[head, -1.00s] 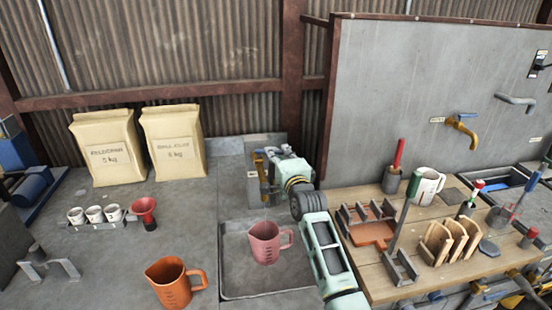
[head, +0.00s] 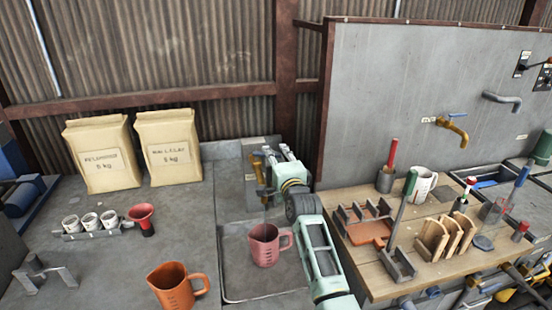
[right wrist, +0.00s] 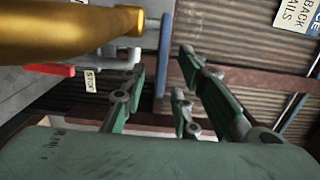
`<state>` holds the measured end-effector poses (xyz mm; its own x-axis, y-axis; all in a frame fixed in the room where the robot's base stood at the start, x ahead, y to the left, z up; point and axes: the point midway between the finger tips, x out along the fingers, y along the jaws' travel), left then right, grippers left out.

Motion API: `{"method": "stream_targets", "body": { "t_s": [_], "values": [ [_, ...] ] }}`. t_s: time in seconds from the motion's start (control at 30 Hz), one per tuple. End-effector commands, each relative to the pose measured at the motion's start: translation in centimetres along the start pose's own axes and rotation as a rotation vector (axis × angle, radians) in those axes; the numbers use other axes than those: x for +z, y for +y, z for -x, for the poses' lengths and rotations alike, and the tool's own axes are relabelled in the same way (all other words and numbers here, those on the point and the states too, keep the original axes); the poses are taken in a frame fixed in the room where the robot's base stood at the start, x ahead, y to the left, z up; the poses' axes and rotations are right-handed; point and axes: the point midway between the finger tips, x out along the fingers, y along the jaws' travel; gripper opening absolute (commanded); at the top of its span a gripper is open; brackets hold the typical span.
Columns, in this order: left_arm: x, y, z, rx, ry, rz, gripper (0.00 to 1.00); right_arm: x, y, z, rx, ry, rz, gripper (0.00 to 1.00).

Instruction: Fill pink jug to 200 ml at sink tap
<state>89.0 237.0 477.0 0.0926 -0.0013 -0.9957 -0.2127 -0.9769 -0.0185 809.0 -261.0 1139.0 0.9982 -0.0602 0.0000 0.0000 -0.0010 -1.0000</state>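The pink jug (head: 265,246) stands upright in the grey sink (head: 232,285), below and in front of the brass sink tap (head: 259,172). Its water level cannot be made out, and no stream of water shows. My right gripper (head: 283,152) is beside the tap, just to its right. In the right wrist view its fingers (right wrist: 168,62) are apart with nothing clasped. The tap's blue lever (right wrist: 163,55) shows between and beyond them, close to the left finger; contact cannot be told. The brass tap body (right wrist: 70,30) fills the upper left there. My left gripper is out of view.
An orange jug (head: 176,288) stands on the counter left of the sink. Small white cups (head: 90,221), a red funnel (head: 141,217) and two paper sacks (head: 103,153) are farther left. A wooden bench (head: 365,265) with holders and a mug is right of my right arm. Another tap (head: 453,128) is on the wall.

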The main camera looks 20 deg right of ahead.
Motion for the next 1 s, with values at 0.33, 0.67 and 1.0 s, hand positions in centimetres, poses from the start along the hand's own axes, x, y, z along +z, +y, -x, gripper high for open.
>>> {"method": "stream_targets", "body": {
  "t_s": [0.33,0.67,1.0],
  "values": [
    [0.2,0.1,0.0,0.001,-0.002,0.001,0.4,0.0,0.1,2.0,0.001,0.0,-0.002,0.28],
    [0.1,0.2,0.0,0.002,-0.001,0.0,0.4,0.0,0.1,7.6,0.001,0.0,-0.001,0.28],
    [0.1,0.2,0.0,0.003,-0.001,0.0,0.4,0.0,0.0,11.6,-0.001,0.0,0.0,0.28]
  ]
}}
